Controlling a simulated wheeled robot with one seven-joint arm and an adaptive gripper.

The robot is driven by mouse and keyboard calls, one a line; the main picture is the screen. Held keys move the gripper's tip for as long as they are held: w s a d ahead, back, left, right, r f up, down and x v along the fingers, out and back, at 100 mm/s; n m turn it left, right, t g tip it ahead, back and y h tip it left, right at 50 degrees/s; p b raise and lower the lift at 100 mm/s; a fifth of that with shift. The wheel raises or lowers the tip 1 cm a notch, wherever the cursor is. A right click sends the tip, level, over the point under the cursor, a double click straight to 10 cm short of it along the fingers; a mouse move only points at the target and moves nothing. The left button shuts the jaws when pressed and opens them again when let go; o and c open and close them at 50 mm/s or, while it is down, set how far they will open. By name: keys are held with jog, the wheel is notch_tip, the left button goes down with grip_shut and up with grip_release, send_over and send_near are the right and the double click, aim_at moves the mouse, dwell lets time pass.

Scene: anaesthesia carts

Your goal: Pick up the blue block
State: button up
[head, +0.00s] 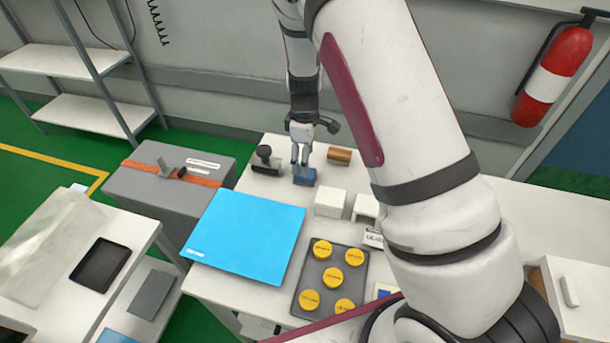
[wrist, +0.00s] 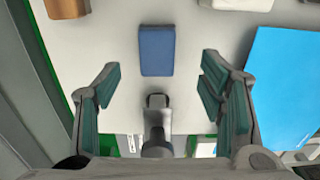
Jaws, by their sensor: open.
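The blue block (head: 304,178) lies on the white table, below my gripper (head: 301,155) in the head view. In the wrist view the blue block (wrist: 157,50) shows whole, centred sideways and a little beyond the fingertips. My gripper (wrist: 160,75) is open and empty, its two dark-green-padded fingers spread wide on either side of the block's line. The fingers do not appear to touch the block. The exact height of the fingertips over it is hard to tell.
A black-handled stamp (head: 265,160) stands left of the block, and a wooden cylinder (head: 339,155) lies to its right. White blocks (head: 330,203) sit nearer. A bright blue folder (head: 246,235) and a grey tray (head: 362,292) with yellow discs cover the table's front.

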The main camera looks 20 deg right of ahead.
jog(key=shift+w+f+p, duration=0.2)
jog(key=shift+f+p, duration=0.2)
jog(key=shift+f, duration=3.1)
jog(key=c, duration=1.4)
jog(key=shift+o, duration=0.2)
jog(key=shift+r, duration=0.1)
notch_tip(320, 180, up, 10)
jog(key=shift+f+b, duration=0.1)
jog(key=shift+b, duration=0.3)
